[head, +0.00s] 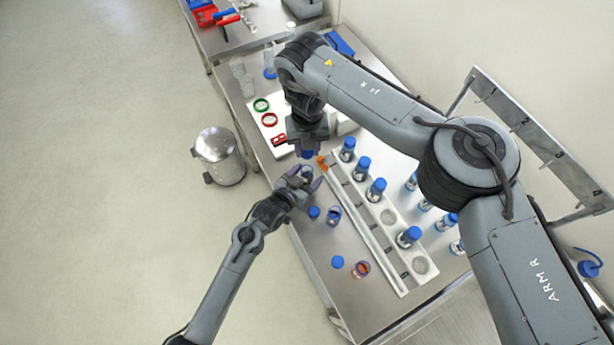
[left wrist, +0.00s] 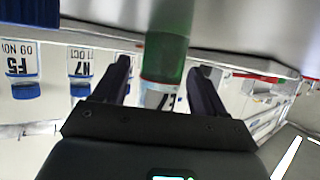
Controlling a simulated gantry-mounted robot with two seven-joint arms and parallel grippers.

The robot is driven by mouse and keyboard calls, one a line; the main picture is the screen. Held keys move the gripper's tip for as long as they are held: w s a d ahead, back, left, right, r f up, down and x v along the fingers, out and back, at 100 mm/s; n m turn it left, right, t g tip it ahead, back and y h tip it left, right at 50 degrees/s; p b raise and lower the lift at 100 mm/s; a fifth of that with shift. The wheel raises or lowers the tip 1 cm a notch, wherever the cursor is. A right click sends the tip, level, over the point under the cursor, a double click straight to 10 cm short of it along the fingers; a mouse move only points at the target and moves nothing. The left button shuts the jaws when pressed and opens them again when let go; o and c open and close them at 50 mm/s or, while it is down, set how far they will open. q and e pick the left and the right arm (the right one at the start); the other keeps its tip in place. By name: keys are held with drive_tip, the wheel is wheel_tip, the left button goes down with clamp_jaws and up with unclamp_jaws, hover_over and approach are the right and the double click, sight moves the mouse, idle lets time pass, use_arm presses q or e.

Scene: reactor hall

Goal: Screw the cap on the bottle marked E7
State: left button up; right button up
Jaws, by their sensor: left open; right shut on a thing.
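My right gripper (head: 306,146) points down over the front-left part of the bench and is shut on a blue cap (head: 307,154). Just below it, my left gripper (head: 301,180) reaches in with its fingers apart. A bottle (head: 307,171) shows partly between the left fingers in the head view. In the left wrist view, which looks upside down, a bottle with greenish glass (left wrist: 164,60) and a white label stands between the open fingers of my left gripper (left wrist: 165,85). Its label is partly hidden; a 7 is readable. I cannot tell whether cap and bottle touch.
A long white rack (head: 363,222) holds several blue-capped bottles. Green and red rings (head: 261,105) lie behind. A bin (head: 219,157) stands on the floor.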

use_arm(q)
drive_tip(key=shift+w+d, duration=0.1)
drive_tip(key=shift+w, duration=0.05)
drive_tip(key=shift+c, duration=0.5)
clamp_jaws()
